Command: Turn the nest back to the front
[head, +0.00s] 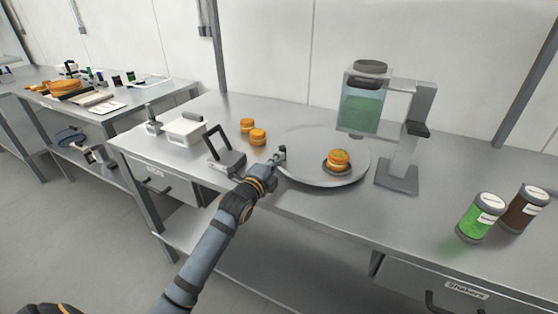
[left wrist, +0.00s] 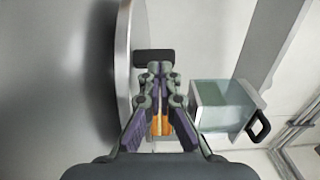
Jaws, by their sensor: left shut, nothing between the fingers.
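A round grey turntable (head: 300,175) lies on the steel bench, and its curved rim (left wrist: 124,60) shows in the left wrist view. A filled orange round (head: 338,157) sits on it in a small dark nest (head: 336,169), towards the right front of the disc. My left gripper (head: 279,157) is shut and empty at the turntable's left edge, away from the nest. In the left wrist view its fingers (left wrist: 154,72) are together beside a dark block (left wrist: 153,56); I cannot tell whether they touch it. My right gripper is out of view.
A dispenser with a green-tinted tank (head: 361,112) stands behind the turntable at right. Two orange rounds (head: 258,137), a black-handled grey device (head: 230,163) and a white tub (head: 187,129) are at left. A green jar (head: 480,217) and brown jar (head: 523,210) stand at right.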

